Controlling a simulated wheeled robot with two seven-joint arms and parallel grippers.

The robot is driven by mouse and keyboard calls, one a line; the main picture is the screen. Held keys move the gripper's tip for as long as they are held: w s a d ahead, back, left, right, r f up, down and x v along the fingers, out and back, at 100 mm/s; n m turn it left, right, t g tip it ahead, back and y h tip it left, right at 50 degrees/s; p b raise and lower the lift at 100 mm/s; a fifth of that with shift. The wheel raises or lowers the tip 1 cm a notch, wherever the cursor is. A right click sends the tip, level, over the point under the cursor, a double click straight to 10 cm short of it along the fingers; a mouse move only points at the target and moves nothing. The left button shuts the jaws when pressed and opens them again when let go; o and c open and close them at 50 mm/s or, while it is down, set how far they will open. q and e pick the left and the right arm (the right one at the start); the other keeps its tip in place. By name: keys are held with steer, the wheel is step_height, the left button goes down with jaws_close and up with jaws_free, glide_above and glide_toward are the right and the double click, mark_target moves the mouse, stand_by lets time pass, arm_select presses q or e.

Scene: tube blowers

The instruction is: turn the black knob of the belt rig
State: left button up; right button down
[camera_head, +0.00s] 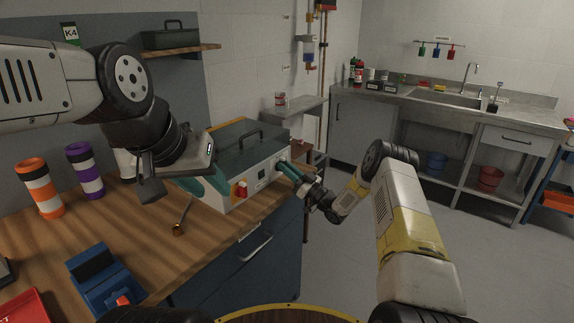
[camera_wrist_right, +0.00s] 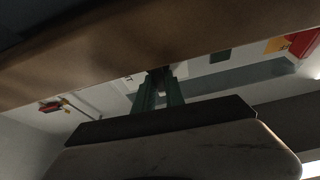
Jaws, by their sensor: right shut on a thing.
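The belt rig (camera_head: 244,179) is a pale box with a dark green top, a black carrying handle and a red switch on an orange plate. It sits on the wooden bench. My right gripper (camera_head: 284,166) has its green fingers at the right end of the rig's front face. In the right wrist view, the two green fingers (camera_wrist_right: 161,84) are closed around the small dark knob (camera_wrist_right: 158,74), which they mostly hide. My left gripper (camera_head: 207,184) is by the rig's left end; its green fingers partly overlap the rig, and their gap is unclear.
An orange-banded cylinder (camera_head: 39,188) and a purple-banded one (camera_head: 85,171) stand at the bench's left. A small tool (camera_head: 181,218) and a blue device (camera_head: 104,281) lie nearer. A sink counter (camera_head: 443,97) is at the back right. The floor between is clear.

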steer(key=shift+f+n, duration=0.15)
steer(key=shift+n, duration=0.45)
steer(key=c, duration=1.4)
jaws_free()
steer(key=shift+s+d, duration=0.1)
steer(key=v, duration=0.7)
steer(key=shift+d+f, duration=0.15)
steer(key=shift+d, duration=0.1)
